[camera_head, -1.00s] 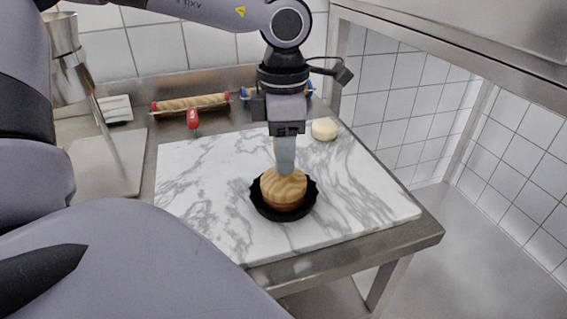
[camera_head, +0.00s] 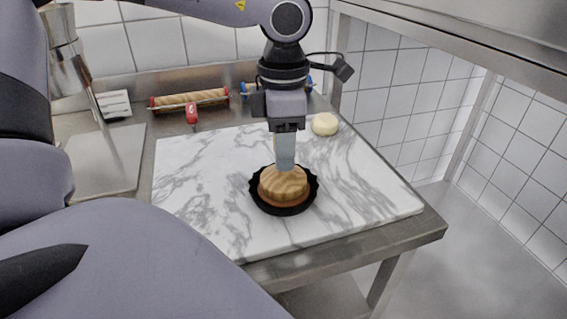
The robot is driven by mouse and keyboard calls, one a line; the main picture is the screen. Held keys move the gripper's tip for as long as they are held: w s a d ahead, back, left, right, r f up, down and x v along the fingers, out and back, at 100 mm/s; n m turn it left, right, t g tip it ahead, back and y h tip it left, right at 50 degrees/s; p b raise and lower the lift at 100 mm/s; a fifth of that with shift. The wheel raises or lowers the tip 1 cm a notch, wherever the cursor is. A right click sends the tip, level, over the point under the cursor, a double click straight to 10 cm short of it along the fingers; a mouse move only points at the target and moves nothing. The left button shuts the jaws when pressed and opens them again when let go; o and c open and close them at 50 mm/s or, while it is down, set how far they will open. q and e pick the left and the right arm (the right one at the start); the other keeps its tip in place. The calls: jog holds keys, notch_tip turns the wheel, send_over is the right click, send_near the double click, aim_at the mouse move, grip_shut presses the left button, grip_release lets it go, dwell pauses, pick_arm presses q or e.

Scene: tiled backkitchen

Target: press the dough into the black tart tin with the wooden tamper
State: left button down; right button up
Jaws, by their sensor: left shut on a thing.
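The black fluted tart tin (camera_head: 257,197) stands on the marble board. The wooden tamper (camera_head: 284,183), a round block with striped grain, is inside the tin. A brownish rim, perhaps dough, shows around the tamper's base; the rest of the tin's inside is hidden. My left gripper (camera_head: 285,160) points down from above, shut on the tamper, whose grip is mostly hidden by the fingers. A pale round ball, perhaps dough, (camera_head: 324,124) lies at the board's back right. My right gripper is not in view.
The marble board (camera_head: 200,190) has free room left and right of the tin. Behind it are a rolling pin (camera_head: 190,99), a red-handled tool (camera_head: 191,114) and a blue-ended pin (camera_head: 250,89). A grey plate (camera_head: 105,160) lies at left. The metal table's edge (camera_head: 400,238) is near right.

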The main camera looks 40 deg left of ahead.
pick_arm(q)
jog(key=shift+f+b, duration=0.5)
jog(key=shift+b, duration=0.35)
dwell(0.6)
jog(key=shift+r, duration=0.15)
dwell(0.3)
jog(key=shift+r+p, duration=3.05)
jog(key=shift+r, duration=1.4)
